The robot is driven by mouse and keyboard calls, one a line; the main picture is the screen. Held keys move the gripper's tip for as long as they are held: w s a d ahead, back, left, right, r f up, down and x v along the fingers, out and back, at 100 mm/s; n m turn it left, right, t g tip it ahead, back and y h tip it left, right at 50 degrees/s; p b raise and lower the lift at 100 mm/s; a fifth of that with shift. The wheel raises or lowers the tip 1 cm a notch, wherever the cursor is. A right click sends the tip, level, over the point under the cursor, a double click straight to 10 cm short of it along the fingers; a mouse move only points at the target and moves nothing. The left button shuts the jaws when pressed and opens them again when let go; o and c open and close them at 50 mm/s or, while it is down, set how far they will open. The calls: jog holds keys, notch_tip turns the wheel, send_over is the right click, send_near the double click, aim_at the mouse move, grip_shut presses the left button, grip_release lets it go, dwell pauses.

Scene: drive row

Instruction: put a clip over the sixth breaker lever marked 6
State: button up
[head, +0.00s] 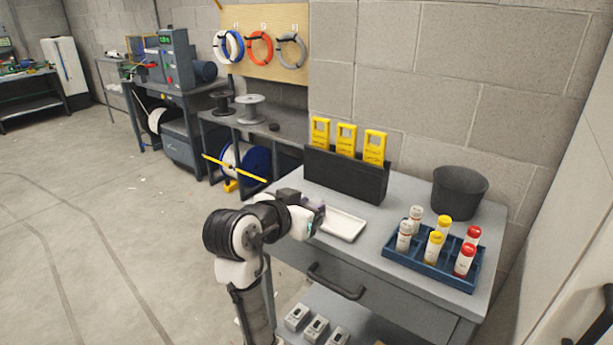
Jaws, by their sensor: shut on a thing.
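My gripper (314,215) is at the end of my arm, over the front left of the grey workbench (405,215), next to a white tray (343,225). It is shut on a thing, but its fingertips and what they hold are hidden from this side. Three yellow tag-like pieces with windows, which may be clips (375,147), stand upright in a black holder (345,175) at the back of the bench. No breaker lever or number 6 can be made out in the head view.
A blue rack (433,265) of several capped tubes and a dark bin (459,192) stand on the bench's right side. Grey box-like parts (316,328) lie on the shelf below the drawer handle (336,282). The floor at left is open.

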notch_tip(320, 180, down, 42)
jog(key=s+n+t+y, duration=0.1)
jog(key=s+n+y, duration=0.1)
jog(key=n+y, duration=0.1)
jog(key=shift+s+a+t+y, duration=0.15)
jog(key=shift+s+t+y, duration=0.1)
jog(key=shift+t+y, duration=0.05)
